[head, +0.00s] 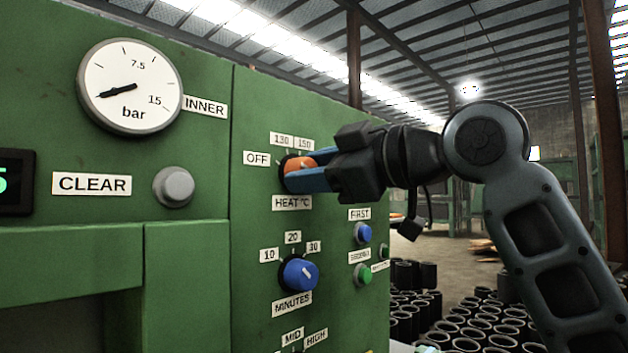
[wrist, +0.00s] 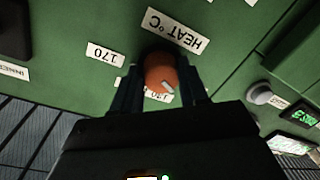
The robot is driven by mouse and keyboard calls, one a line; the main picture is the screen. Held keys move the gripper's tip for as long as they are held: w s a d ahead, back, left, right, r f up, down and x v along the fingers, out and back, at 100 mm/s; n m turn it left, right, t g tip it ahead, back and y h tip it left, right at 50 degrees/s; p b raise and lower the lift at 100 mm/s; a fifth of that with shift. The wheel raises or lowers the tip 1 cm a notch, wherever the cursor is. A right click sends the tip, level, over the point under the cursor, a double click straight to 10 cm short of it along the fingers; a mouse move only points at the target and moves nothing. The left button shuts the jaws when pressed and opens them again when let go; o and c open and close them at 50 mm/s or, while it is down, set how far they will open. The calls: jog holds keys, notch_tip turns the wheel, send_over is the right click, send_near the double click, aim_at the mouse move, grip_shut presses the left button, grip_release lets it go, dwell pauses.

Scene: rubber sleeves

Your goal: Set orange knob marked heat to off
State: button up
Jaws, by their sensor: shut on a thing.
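The orange heat knob (head: 298,164) sits on the green panel above the HEAT °C label (head: 292,203). OFF (head: 257,158) is to its left, and 130 and 150 (head: 293,141) are above it. My gripper (head: 300,170) reaches in from the right and is shut on the knob, with a blue finger on either side. In the wrist view, the knob (wrist: 160,72) lies between the fingers with labels upside down. Its white pointer mark is at its lower right edge, close to a partly hidden number label. The 170 label (wrist: 105,54) is on the left.
A blue MINUTES knob (head: 298,273) is below the heat knob. Blue (head: 363,233) and green (head: 364,274) buttons are at lower right. A pressure gauge (head: 130,86) and grey CLEAR button (head: 174,186) are at left. Black sleeves (head: 480,325) stand on the floor beyond the panel.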

jog(key=shift+n, duration=0.4)
jog(key=o, duration=1.1)
jog(key=shift+c, duration=0.2)
jog(key=b+v, duration=0.1)
jog(key=v, duration=0.6)
jog(key=shift+s+d+b, duration=0.3)
jog(key=shift+b, duration=0.1)
